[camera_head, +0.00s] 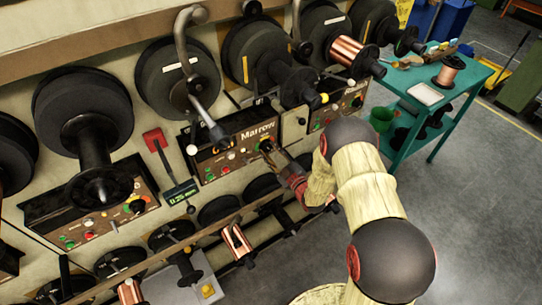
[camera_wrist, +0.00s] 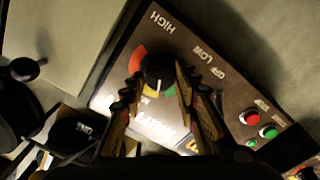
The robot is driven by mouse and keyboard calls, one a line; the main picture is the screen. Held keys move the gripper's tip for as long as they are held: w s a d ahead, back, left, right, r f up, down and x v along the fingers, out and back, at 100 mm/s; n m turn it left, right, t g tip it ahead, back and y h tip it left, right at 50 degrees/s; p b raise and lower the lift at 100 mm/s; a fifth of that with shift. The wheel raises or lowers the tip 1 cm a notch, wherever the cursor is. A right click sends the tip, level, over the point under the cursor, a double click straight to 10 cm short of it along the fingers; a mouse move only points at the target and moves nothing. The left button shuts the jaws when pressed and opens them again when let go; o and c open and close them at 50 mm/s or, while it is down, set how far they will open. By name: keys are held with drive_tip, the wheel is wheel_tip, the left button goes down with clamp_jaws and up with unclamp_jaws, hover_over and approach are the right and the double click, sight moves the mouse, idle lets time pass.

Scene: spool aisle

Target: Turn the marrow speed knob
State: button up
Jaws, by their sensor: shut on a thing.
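The Marrow panel (camera_head: 236,144) is a brown control box on the machine wall, at the middle of the head view. Its black speed knob (camera_wrist: 158,77) sits on a red, yellow and green dial between the HIGH and LOW marks in the wrist view. My gripper (camera_wrist: 158,80) reaches the panel from the right in the head view (camera_head: 272,155). Its two fingers are on either side of the knob and shut on it. The white pointer line on the knob points down toward the yellow part of the dial. The knob is mostly hidden in the head view.
A red button (camera_wrist: 252,117) and green buttons sit beside the knob on the panel. Black spools (camera_head: 178,78) and a bent metal arm stand out above it. A rail with small spools runs below. A teal table (camera_head: 440,98) stands at right, with open floor before it.

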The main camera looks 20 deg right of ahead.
drive_tip(key=n+b, duration=0.2)
drive_tip(key=n, duration=0.1)
drive_tip(key=n+b, duration=0.1)
drive_tip(key=b, duration=0.1)
drive_tip(key=shift+f+n, duration=0.25)
drive_tip(key=shift+n, duration=0.15)
drive_tip(key=n+b, duration=0.5)
drive_tip(key=shift+r+n, duration=0.1)
drive_tip(key=shift+n, duration=0.3)
drive_tip(key=o, duration=1.1)
drive_tip(key=shift+o, duration=0.2)
drive_tip(key=shift+s, duration=0.1)
drive_tip(key=v, duration=1.2)
